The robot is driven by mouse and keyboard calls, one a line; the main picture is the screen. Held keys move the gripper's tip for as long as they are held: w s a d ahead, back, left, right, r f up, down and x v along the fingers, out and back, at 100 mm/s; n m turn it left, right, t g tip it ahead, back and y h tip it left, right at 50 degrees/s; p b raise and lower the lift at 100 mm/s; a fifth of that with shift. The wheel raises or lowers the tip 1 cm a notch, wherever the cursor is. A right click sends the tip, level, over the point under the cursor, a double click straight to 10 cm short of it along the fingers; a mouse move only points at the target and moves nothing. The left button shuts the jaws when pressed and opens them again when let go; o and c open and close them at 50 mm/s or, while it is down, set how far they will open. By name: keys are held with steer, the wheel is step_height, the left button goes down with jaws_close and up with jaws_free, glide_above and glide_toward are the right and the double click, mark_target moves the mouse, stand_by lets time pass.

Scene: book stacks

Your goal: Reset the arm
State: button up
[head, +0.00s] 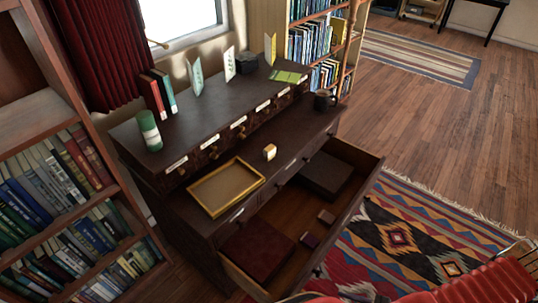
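My gripper is not in view in the head view, so I cannot see whether it holds anything. A dark wooden cabinet (190,205) stands in the middle of the view. Its wide drawer (345,222) is pulled out. A yellow-rimmed tray (207,209) and a small pale block (269,152) rest on the cabinet's lower ledge.
A green cylinder (149,131), red and teal books (160,92), folded cards (195,76) and a dark mug (323,100) stand on the cabinet. Bookshelves flank it at left (85,203) and behind.

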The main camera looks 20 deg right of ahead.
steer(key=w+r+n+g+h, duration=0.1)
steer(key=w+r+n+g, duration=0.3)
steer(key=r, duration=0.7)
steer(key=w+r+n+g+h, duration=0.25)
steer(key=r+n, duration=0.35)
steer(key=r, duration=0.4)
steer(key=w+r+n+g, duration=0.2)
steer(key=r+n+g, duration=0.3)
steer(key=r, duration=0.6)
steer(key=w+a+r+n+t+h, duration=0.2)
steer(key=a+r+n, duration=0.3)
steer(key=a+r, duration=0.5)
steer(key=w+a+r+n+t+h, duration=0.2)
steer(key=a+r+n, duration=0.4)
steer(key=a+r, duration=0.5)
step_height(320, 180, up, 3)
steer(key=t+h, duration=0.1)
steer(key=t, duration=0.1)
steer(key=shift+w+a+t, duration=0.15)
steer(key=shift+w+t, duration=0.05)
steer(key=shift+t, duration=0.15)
